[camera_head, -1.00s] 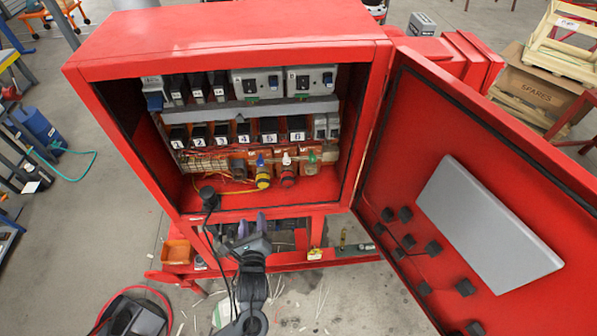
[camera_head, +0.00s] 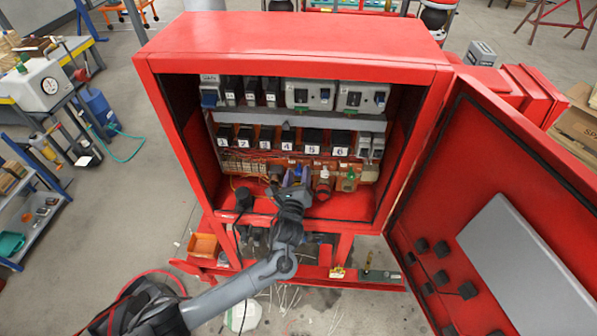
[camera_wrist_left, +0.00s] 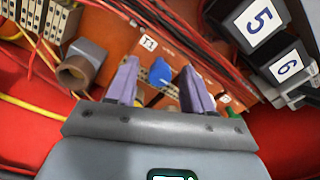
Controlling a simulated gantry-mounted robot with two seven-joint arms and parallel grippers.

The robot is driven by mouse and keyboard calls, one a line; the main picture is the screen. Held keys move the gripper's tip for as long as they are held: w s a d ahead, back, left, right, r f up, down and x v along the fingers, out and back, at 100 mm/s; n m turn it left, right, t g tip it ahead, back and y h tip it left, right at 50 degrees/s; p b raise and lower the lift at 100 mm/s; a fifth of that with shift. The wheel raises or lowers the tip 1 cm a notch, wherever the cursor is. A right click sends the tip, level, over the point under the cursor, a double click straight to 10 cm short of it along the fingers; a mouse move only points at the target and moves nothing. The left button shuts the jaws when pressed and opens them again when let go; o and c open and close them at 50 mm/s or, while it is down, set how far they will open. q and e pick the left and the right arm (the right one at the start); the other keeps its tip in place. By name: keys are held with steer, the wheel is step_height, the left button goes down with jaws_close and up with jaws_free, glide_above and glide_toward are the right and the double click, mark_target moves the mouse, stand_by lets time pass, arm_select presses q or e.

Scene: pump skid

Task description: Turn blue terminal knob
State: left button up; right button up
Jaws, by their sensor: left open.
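The blue terminal knob (camera_wrist_left: 161,75) sits on an orange terminal board marked T1 in the left wrist view. It lies between the two purple fingers of my left gripper (camera_wrist_left: 158,70). The fingers are open, with visible gaps on both sides of the knob. In the head view my left gripper (camera_head: 297,178) reaches into the red cabinet (camera_head: 292,45) at the lower row of connectors and largely hides the knob. Contact with the knob cannot be told. My right gripper is not in view.
A red connector (camera_head: 323,184) and a green one (camera_head: 349,181) stand just right of the gripper. Numbered black blocks (camera_head: 312,141) sit above. A brown socket (camera_wrist_left: 82,68) and loose wires are close by. The open cabinet door (camera_head: 490,190) bounds the right side.

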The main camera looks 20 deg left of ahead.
arm_select(q)
steer(key=shift+x, duration=0.8)
jaws_close()
